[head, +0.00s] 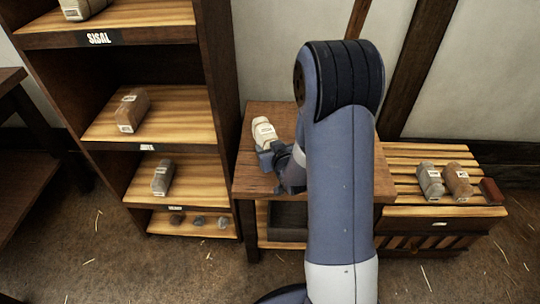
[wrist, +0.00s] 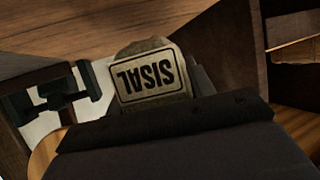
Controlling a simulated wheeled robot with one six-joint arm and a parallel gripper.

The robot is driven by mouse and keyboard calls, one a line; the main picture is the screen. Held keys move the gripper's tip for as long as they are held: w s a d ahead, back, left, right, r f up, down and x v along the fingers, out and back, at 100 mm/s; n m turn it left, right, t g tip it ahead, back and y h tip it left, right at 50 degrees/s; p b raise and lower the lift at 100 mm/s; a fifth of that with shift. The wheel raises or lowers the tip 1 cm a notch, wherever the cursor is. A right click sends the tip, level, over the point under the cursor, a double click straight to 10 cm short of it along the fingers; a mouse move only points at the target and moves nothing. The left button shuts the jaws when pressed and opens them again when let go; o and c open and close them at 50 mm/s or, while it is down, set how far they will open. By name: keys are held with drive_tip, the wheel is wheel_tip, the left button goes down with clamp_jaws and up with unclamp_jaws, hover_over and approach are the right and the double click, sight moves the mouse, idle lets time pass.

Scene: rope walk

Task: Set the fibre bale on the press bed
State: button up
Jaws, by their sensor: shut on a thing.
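A pale fibre bale (head: 263,130) is held at the tip of my gripper (head: 271,154), over the left part of the wooden table in the head view. In the wrist view the bale (wrist: 146,82) shows an upside-down SISAL label. My gripper is shut on it. I cannot tell whether its underside touches the table. My arm hides the table's middle. I cannot tell for certain which surface is the press bed.
The wooden table (head: 250,184) has a dark bin (head: 287,221) beneath. A shelf unit (head: 215,100) at left holds several bales, with a SISAL tag (head: 99,38) on top. A slatted bench (head: 405,187) at right carries two bales (head: 430,181) and a reddish block (head: 491,191).

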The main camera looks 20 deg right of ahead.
drive_tip(key=shift+f, duration=1.45)
drive_tip(key=shift+f+b, duration=0.1)
drive_tip(key=shift+b, duration=0.2)
drive_tip(key=shift+f, duration=0.1)
drive_tip(key=o, duration=1.1)
